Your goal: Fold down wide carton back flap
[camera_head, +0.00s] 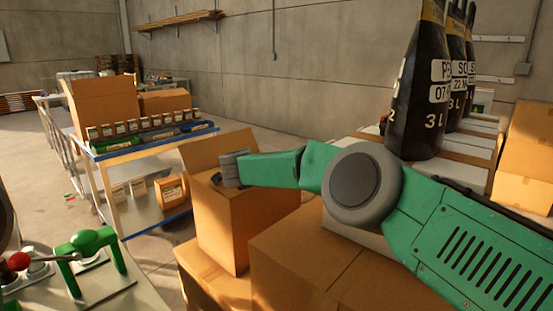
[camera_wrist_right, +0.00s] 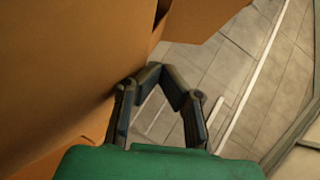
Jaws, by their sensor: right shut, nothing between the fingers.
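The open carton (camera_head: 235,232) stands in the middle of the head view, on top of other cartons. Its back flap (camera_head: 217,147) stands up and leans back at the far side. My right arm reaches in from the right across the top of the carton. My left gripper is not in view.
More cartons (camera_head: 300,265) stand below and beside it. Large dark bottles (camera_head: 418,95) stand at the right behind my arm. A blue-edged table (camera_head: 150,145) with boxes is at the left. A green-handled press (camera_head: 88,245) is at lower left.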

